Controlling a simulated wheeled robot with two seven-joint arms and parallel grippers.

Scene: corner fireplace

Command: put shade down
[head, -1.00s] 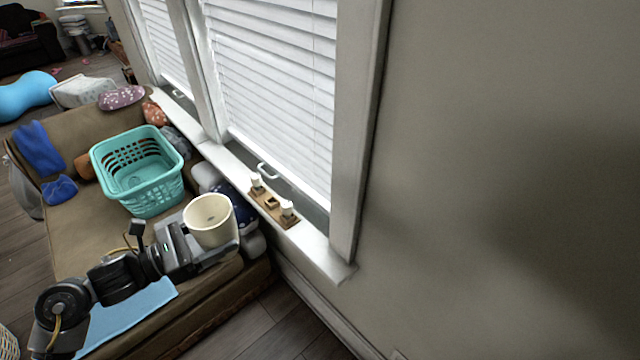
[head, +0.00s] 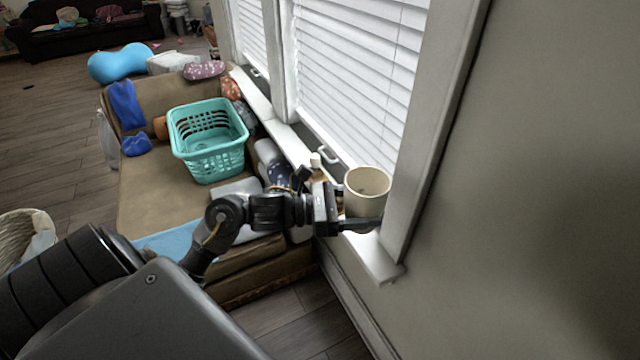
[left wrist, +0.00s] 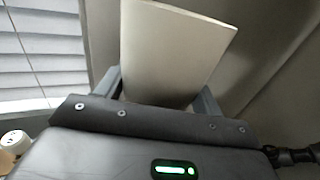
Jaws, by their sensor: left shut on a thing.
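The shade (head: 367,190) is a cream, cup-shaped piece with an open top. In the head view it is upright at the near end of the white windowsill (head: 375,262). My left gripper (head: 362,222) is shut on it, low on its side. In the left wrist view the shade (left wrist: 172,52) stands between the two fingers. Whether its bottom touches the sill is hidden by the gripper. My right gripper is not in view.
A wooden holder with white-topped bottles (head: 317,170) stands on the sill just behind the shade. Window blinds (head: 360,70) rise beside it. A turquoise basket (head: 208,140) sits on the brown couch (head: 145,205). The sill's near end is bare.

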